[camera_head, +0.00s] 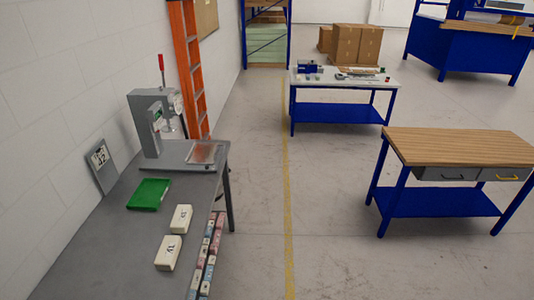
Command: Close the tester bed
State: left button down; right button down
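The tester (146,123) is a grey upright machine at the far end of the grey table (105,237) on the left. It has a red-handled lever (161,66) on top and a round dial (178,103) on its right side. A shiny metal plate (204,154), which looks like the tester bed, lies on the flat grey base to the right of the column and does not sit directly under it. Neither of my grippers is in view.
A green tray (149,194) and two white numbered blocks (181,219) (168,253) lie on the table. A numbered board (102,165) leans on the wall. Several small blocks (207,257) line its right side. An orange ladder (190,72) stands behind. A wooden-topped workbench (460,145) is right.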

aim_at(200, 155)
jog(key=z, duration=0.15)
jog(key=i, duration=2.15)
jog(key=u, duration=1)
jog(key=i, duration=1.2)
jog(key=u, duration=0.35)
